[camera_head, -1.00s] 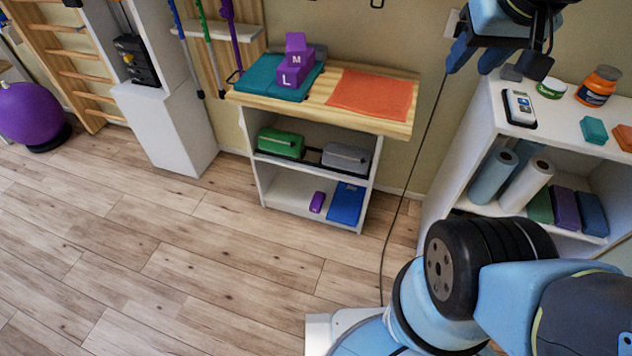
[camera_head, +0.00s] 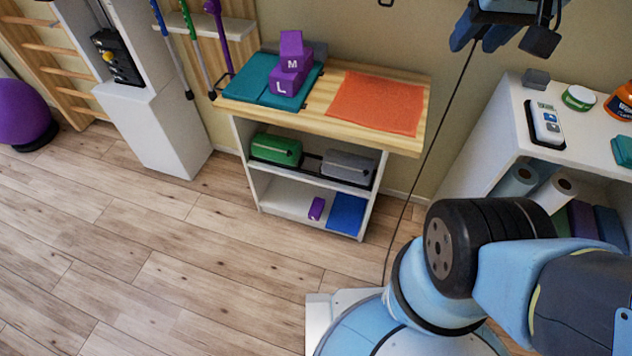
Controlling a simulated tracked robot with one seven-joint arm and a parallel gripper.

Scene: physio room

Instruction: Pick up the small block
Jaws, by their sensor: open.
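A purple stack stands on the teal mat (camera_head: 258,78) on the wooden bench top. It has a block marked L (camera_head: 285,84), a block marked M (camera_head: 293,64) above it, and an upright purple piece (camera_head: 291,43) at the top with no readable mark. A small purple block (camera_head: 316,208) lies on the low shelf, with a faint pale mark I cannot read. I cannot tell which purple piece is the small block. My gripper (camera_head: 481,38) is open and appears empty at the top edge, right of the stack and apart from it; its upper part is cut off.
An orange cloth (camera_head: 376,102) covers the bench's right part. Green (camera_head: 275,149) and grey (camera_head: 346,167) cases fill the middle shelf; a blue block (camera_head: 346,214) is below. A white shelf unit (camera_head: 508,128) stands right. The wooden floor (camera_head: 150,260) is clear in front.

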